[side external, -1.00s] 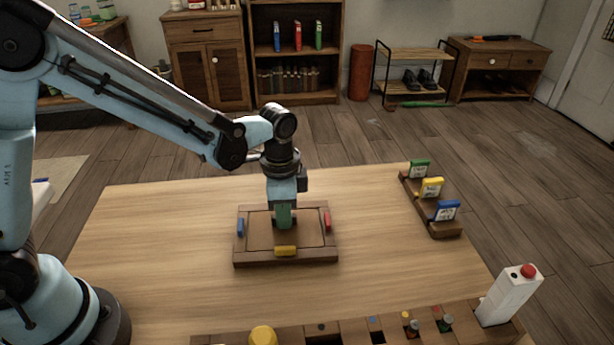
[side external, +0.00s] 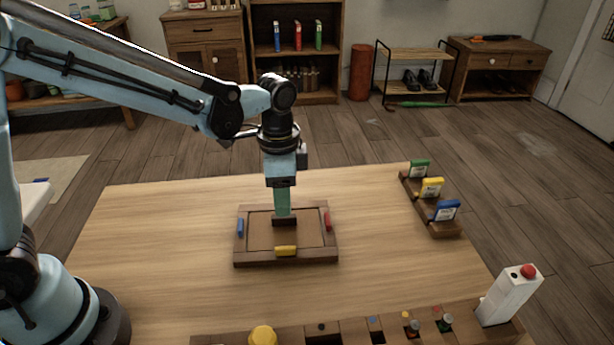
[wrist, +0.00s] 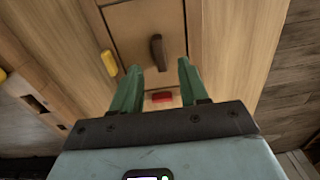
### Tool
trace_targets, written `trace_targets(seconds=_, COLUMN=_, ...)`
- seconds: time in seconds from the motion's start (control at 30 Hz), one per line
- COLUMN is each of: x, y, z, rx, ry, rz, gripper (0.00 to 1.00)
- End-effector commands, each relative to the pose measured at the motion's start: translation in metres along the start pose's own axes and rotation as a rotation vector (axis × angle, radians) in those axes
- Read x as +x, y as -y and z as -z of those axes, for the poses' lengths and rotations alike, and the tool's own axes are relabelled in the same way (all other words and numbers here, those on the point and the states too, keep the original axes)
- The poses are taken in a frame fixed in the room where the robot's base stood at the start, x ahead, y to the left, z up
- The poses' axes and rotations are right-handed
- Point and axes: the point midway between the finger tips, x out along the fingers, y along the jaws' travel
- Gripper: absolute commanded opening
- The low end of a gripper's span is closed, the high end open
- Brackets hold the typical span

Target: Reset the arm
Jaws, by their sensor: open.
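My gripper (side external: 282,212) is open and points down above the wooden board (side external: 252,259) on the table. Its two green fingers also show in the wrist view (wrist: 159,82), apart with nothing between the tips. A dark brown handle (side external: 284,221) stands on the board's inset panel just below the fingers; it also shows in the wrist view (wrist: 157,52), beyond the fingertips. The board carries a blue block (side external: 240,228) at its left, a red block (side external: 327,221) at its right and a yellow block (side external: 286,251) at its front.
A wooden rack (side external: 443,229) with green, yellow and blue labelled cards stands at the right. A white box with a red button (side external: 508,295) stands at the front right corner. A slotted wooden strip (side external: 345,337) runs along the front edge. The table around the board is bare.

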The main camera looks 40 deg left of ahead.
Motion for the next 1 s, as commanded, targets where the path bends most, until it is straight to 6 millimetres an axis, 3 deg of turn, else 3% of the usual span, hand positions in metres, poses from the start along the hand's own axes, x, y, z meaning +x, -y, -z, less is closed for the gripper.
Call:
trace_targets(seconds=0.3, x=-0.052, y=0.0, z=0.0, rx=0.0, ry=0.0, rz=0.0, gripper=0.44)
trace_targets(seconds=0.63, x=-0.073, y=0.0, z=-0.004, rx=-0.02, ry=-0.012, rz=0.008, gripper=0.44)
trace_targets(seconds=0.77, x=-0.08, y=0.001, z=-0.019, rx=-0.102, ry=-0.063, rz=0.041, gripper=0.44)
trace_targets(seconds=1.0, x=-0.089, y=-0.001, z=-0.063, rx=-0.356, ry=-0.232, rz=0.134, gripper=0.44)
